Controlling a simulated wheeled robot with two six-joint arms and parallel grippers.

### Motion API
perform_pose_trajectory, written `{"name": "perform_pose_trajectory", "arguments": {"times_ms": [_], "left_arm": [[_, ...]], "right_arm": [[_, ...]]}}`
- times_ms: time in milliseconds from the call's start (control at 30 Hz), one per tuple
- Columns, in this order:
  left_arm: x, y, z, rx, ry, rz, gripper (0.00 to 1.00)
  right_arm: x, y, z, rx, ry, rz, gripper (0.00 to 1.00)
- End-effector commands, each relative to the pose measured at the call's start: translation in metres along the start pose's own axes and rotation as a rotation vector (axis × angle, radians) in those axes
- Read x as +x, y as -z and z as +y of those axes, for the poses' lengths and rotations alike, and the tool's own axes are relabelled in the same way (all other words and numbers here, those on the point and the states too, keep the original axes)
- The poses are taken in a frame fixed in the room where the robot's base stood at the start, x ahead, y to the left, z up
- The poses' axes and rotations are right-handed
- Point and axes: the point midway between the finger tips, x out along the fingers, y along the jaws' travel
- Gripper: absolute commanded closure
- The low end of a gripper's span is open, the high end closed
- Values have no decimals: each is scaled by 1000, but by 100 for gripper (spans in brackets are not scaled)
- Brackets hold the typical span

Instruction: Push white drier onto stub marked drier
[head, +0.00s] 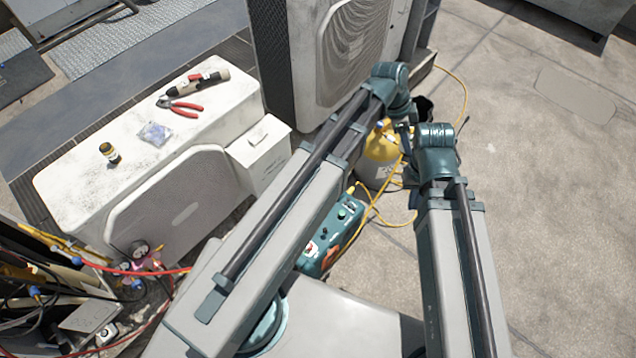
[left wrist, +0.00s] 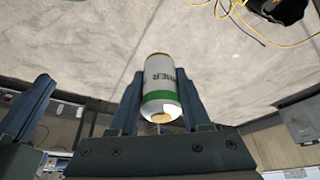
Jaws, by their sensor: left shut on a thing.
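In the left wrist view the white drier (left wrist: 160,95), a can with a green band and dark lettering, sits between the fingers of my left gripper (left wrist: 160,78). The gripper is shut on it. The lettering is only partly readable, and a brass-coloured end fitting faces the camera. In the head view the arm links hide this gripper and the drier. My right arm's links show in the head view, but its gripper is hidden behind them. I cannot make out any stub marked drier in either view.
A white condenser (head: 75,185) stands at left with red pliers (head: 180,106), a torch (head: 200,85) and a small bottle (head: 109,152) on top. A taller unit (head: 305,60) stands behind. Right floor is clear.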

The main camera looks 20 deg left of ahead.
Motion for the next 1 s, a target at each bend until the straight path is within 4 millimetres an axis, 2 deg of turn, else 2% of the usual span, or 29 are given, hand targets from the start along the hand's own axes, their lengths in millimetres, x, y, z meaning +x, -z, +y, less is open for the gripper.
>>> {"name": "perform_pose_trajectory", "arguments": {"times_ms": [167, 300, 1000], "left_arm": [[32, -29, -10, -48, 21, -2, 100], [66, -64, -24, -119, 48, -5, 100], [216, -248, -82, -486, 198, -10, 100]], "right_arm": [[40, 2, -4, 0, 0, 0, 100], [85, 5, -8, 0, -1, 1, 100], [292, 18, -28, -1, -2, 3, 100]]}}
